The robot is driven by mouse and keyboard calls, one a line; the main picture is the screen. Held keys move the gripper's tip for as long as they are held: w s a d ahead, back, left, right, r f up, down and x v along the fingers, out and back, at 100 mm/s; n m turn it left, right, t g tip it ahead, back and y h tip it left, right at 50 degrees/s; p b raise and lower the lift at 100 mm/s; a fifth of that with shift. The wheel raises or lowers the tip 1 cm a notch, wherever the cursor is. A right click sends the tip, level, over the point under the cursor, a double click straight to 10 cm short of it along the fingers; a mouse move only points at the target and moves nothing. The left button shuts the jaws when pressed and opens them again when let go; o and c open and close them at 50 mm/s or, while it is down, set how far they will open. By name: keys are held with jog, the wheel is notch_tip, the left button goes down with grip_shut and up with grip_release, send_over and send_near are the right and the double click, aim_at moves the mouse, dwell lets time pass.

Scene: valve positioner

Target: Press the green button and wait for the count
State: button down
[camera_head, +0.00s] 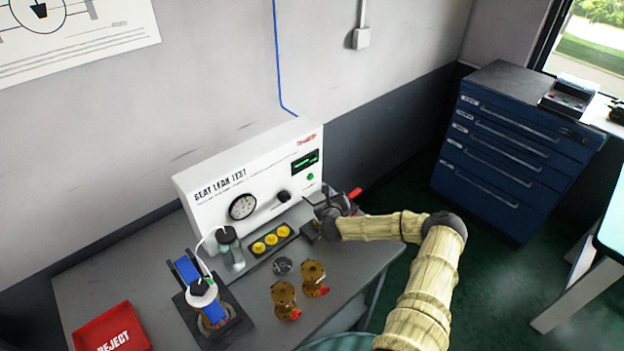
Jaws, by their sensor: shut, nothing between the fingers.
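The white seat leak test panel (205,205) stands on the grey bench against the wall. Its small round green button (310,177) is at the right end, below a dark display (305,161) with green characters too small to read. My gripper (318,203) is shut and empty, low in front of the panel's right end. It is below the green button and appears apart from it. The button is in clear view.
A round gauge (242,207) and black knob (283,196) are on the panel. Yellow discs (271,239), a clear bottle (231,250), a blue clamp fixture (188,269) and brass valves (284,296) crowd the bench. A red reject tray (110,330) is front left. A red handle (355,193) shows beside my gripper.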

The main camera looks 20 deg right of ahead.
jog(key=w+a+b, duration=0.2)
jog(key=w, duration=0.4)
jog(key=shift+w+a, duration=0.15)
jog(key=shift+w, duration=0.15)
dwell(1.8)
jog(key=shift+w+a+b, duration=0.15)
jog(key=shift+w+b, duration=0.2)
jog(key=shift+w, duration=0.1)
jog(key=shift+w+a+b, duration=0.15)
jog(key=shift+w+b, duration=0.2)
dwell(0.8)
jog(key=shift+s+d, duration=0.3)
jog(key=shift+s, duration=0.5)
jog(key=shift+s, duration=0.1)
jog(key=shift+s+d+p, duration=0.2)
jog(key=shift+s+d, duration=0.05)
jog(key=shift+s, duration=0.5)
jog(key=shift+s+d+p, duration=0.2)
jog(key=shift+s+d, duration=0.1)
jog(key=shift+s, duration=0.4)
jog(key=shift+s+d+p, duration=0.2)
jog(key=shift+s+d, duration=0.05)
jog(key=shift+s, duration=0.5)
